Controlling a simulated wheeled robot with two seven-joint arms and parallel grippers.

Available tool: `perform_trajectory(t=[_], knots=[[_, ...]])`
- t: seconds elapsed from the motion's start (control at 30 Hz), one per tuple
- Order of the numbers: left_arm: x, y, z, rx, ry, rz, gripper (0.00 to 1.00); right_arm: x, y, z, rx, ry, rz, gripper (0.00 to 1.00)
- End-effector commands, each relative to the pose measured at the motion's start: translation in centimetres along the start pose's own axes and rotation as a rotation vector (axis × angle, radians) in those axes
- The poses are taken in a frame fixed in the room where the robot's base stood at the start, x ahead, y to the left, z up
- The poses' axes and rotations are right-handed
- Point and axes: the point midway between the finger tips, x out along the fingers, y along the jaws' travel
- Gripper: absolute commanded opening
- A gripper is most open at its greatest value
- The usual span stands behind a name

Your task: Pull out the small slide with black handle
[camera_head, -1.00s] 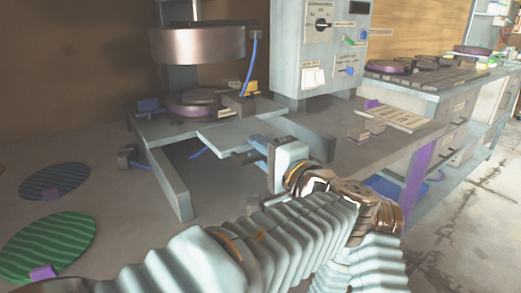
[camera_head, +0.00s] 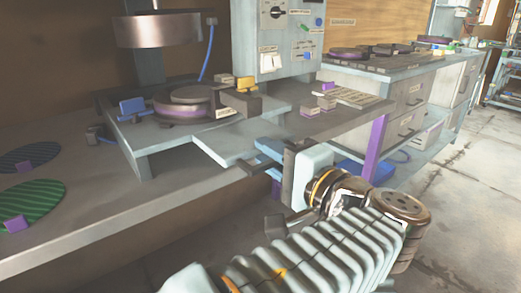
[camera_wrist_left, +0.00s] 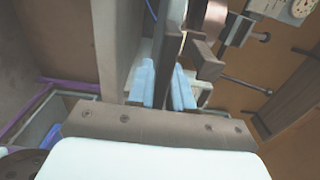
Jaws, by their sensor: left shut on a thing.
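The small slide (camera_head: 228,150) is a flat pale plate that juts from the front of the press base, below the round plates. Its black handle shows as a dark upright bar (camera_wrist_left: 167,62) in the left wrist view. My left gripper (camera_head: 267,158) is at the slide's front end. Its blue fingers (camera_wrist_left: 164,86) are shut on the black handle, one on each side. In the head view the gripper body and arm hide most of the handle. My right gripper is not in view.
The press's upper cylinder (camera_head: 157,30) hangs above the round plates (camera_head: 184,108). A control box (camera_head: 275,48) stands behind. A purple table leg (camera_head: 377,148) is right of my gripper. Floor is open at the right.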

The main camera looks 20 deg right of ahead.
Motion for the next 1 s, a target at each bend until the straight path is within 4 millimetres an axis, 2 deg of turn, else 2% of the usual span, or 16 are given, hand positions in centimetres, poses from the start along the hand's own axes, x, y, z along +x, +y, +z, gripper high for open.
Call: perform_trajectory(t=[0.03, 0.23, 0.67, 0.7, 0.8, 1.0], knots=[[-0.5, 0.5, -0.1, 0.004, 0.000, 0.009, 0.00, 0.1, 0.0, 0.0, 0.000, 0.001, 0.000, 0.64], [-1.6, 0.5, 0.0, 0.005, -0.002, 0.008, 0.00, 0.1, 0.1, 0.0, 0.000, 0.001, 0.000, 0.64], [-1.9, 0.5, 0.0, 0.005, -0.002, 0.009, 0.00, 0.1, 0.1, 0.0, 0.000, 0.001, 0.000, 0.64], [-1.9, 0.5, 0.0, 0.005, -0.002, 0.009, 0.24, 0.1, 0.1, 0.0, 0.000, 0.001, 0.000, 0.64], [-1.9, 0.4, 0.0, 0.004, -0.002, 0.008, 0.38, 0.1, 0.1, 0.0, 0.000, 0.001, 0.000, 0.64], [-1.9, 0.2, 0.0, 0.002, -0.002, 0.005, 0.38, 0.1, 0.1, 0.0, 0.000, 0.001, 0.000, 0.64]])
